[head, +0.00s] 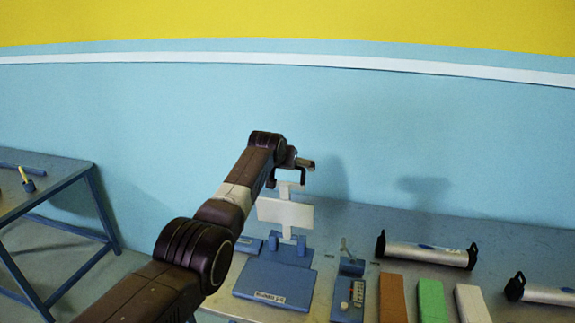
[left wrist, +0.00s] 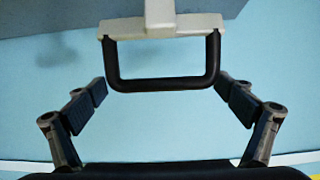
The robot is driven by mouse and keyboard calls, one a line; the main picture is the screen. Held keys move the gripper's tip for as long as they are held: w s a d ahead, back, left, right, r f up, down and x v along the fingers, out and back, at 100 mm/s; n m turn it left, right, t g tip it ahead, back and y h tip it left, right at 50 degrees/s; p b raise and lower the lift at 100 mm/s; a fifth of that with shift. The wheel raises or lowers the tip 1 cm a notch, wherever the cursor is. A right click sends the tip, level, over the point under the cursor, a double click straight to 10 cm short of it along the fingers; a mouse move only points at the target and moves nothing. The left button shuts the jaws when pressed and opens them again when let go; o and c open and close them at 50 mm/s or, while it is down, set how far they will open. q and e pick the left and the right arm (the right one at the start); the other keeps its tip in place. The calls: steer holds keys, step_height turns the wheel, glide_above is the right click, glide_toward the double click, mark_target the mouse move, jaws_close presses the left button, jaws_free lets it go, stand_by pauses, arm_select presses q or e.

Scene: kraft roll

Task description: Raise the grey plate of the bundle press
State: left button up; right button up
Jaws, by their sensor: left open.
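The bundle press stands on the table with a blue base (head: 275,282) bearing a white label. Its light grey plate (head: 285,213) is upright above the base, with a pale stem at its top. In the left wrist view a dark U-shaped handle (left wrist: 160,84) hangs from a pale crossbar (left wrist: 190,24). My left gripper (head: 297,168) is at the top of the press. In the left wrist view its fingers (left wrist: 160,92) are spread wide, one on each side of the handle, apart from it. My right gripper is not in view.
Right of the press are a small blue box with buttons (head: 349,298), then brown (head: 392,298), green (head: 432,300) and white (head: 471,303) blocks. Another blue table (head: 60,182) stands at left.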

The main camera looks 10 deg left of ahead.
arm_select(q)
steer(key=v, duration=1.1)
steer(key=shift+s+r, duration=0.3)
steer(key=shift+f, duration=0.1)
